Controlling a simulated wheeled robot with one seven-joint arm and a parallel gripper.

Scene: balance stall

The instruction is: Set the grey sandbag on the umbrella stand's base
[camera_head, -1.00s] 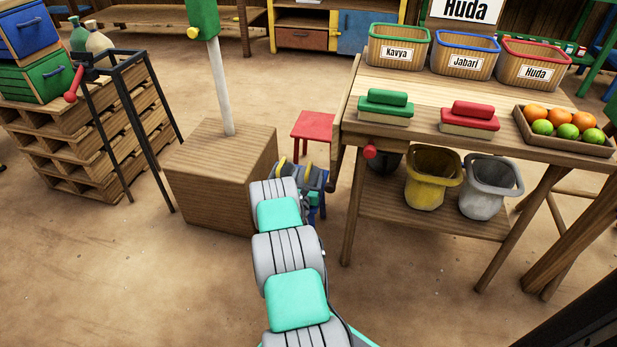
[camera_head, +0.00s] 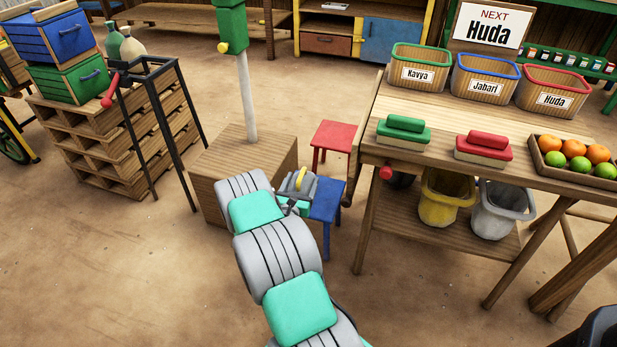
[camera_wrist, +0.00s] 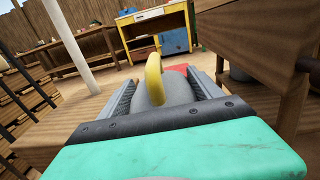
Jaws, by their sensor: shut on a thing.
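The grey sandbag (camera_wrist: 174,92) with a yellow handle (camera_wrist: 153,78) sits between the jaws of my gripper (camera_wrist: 165,98) in the wrist view. My gripper is shut on it. In the head view my gripper (camera_head: 298,186) is at the right side of the umbrella stand's base (camera_head: 235,150), by the blue stool; the sandbag is small and partly hidden there. The base is a wooden box with a bare top around a white pole (camera_head: 247,95). The pole carries a green piece (camera_head: 231,28) at its upper end. My arm hides part of the box's front.
A blue stool (camera_head: 327,200) and red stool (camera_head: 336,134) stand right of the base. A wooden table (camera_head: 440,115) with baskets, brushes and fruit is further right. A black metal frame (camera_head: 185,115) and pallet stack (camera_head: 75,140) stand left. Floor in front is open.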

